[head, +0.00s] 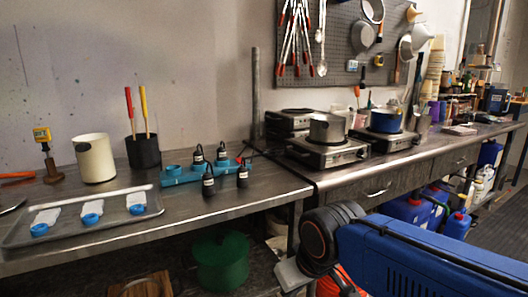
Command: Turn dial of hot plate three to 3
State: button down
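A hot plate (327,153) with a steel pot (327,128) on it stands near the front edge of the right-hand bench. A second hot plate (386,141) bearing a blue pot (387,120) stands to its right, further back. More hot plates (288,122) appear stacked behind, at the left by the wall. Small dark dials show on the front faces, too small to read. I cannot tell which plate is number three. My blue arm crosses the lower right, well below and in front of the plates. My gripper's fingers are not visible.
The left bench holds a metal tray (75,236), a cream pot (95,158), a blue rack (192,175) and dark bottles (208,182). A pegboard (345,65) with tools hangs behind. Blue jugs (408,208) stand under the right bench. The floor at far right is clear.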

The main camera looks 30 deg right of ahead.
aim_at(361, 153)
jog(key=z, duration=1.25)
